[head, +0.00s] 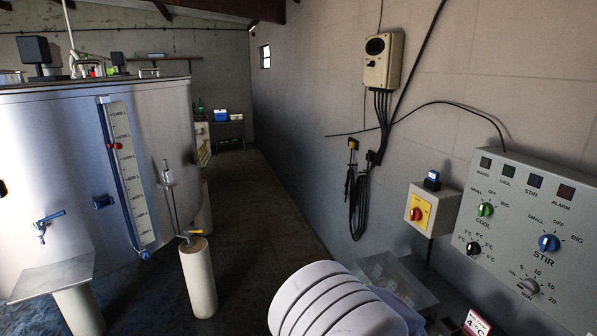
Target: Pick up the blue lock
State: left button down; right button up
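A small dark blue block with a pale top edge, which looks like the blue lock (432,180), sits on top of the grey switch box (430,208) on the right wall. The switch box has a yellow plate with a red knob (416,214). The lock stands clear of everything but the box top, and its fine shape is too small to tell. Neither gripper shows in the head view. A white rounded part with dark grooves at the bottom middle looks like part of my own arm, and no fingertips show on it.
A control panel (530,240) with knobs is right of the switch box. Cables hang from a wall unit (383,60). A clear bin (395,275) stands below the switch box. The large steel tank (70,140) fills the left. The dark floor aisle (255,215) between is open.

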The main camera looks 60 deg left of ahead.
aim_at(434, 177)
jog(key=u, duration=1.05)
